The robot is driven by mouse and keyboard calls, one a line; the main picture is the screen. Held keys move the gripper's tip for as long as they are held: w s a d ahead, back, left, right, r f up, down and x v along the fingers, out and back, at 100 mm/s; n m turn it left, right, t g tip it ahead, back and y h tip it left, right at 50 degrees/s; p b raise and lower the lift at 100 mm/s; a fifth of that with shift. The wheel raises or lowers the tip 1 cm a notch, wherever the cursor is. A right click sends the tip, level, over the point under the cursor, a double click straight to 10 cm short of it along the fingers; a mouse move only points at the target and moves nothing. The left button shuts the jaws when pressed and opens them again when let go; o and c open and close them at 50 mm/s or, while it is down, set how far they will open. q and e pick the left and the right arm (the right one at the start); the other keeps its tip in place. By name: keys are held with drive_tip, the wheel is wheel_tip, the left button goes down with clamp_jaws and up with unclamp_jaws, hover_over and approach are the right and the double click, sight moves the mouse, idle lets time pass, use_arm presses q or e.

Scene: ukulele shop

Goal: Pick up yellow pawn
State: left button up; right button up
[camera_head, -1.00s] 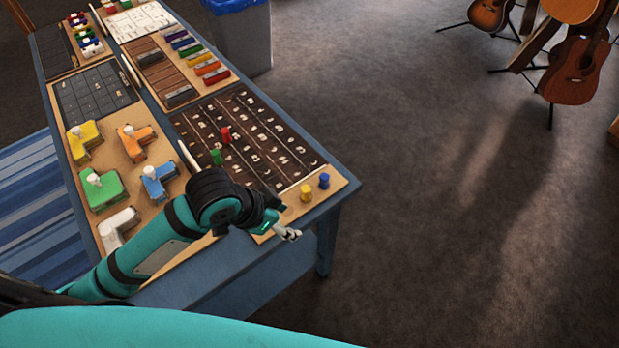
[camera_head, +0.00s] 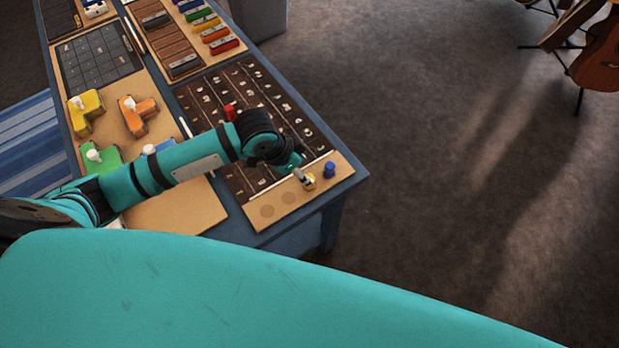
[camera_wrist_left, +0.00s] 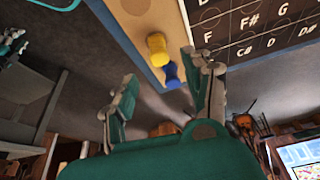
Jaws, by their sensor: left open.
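The yellow pawn (camera_head: 310,182) stands on the light wooden strip at the near right end of the music board, partly hidden by my gripper. My left gripper (camera_head: 302,176) is over the strip, right beside the yellow pawn in the head view. In the left wrist view the yellow pawn (camera_wrist_left: 156,47) shows ahead, past the open, empty fingers (camera_wrist_left: 163,75). The head view does not show clearly whether a finger touches it. My right gripper is not in view.
A blue pawn (camera_head: 329,170) stands close to the yellow one, to its right. A red pawn (camera_head: 230,112) is on the dark note board (camera_head: 285,115). Colored block pieces, like the yellow one (camera_head: 86,110), lie at left. The table's right edge is near; open floor lies beyond.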

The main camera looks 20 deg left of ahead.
use_arm(q)
drive_tip(key=shift+x, duration=1)
drive_tip(key=p+x, duration=0.1)
drive_tip(key=x, duration=0.3)
drive_tip(key=shift+f, duration=0.5)
drive_tip(key=c, duration=1)
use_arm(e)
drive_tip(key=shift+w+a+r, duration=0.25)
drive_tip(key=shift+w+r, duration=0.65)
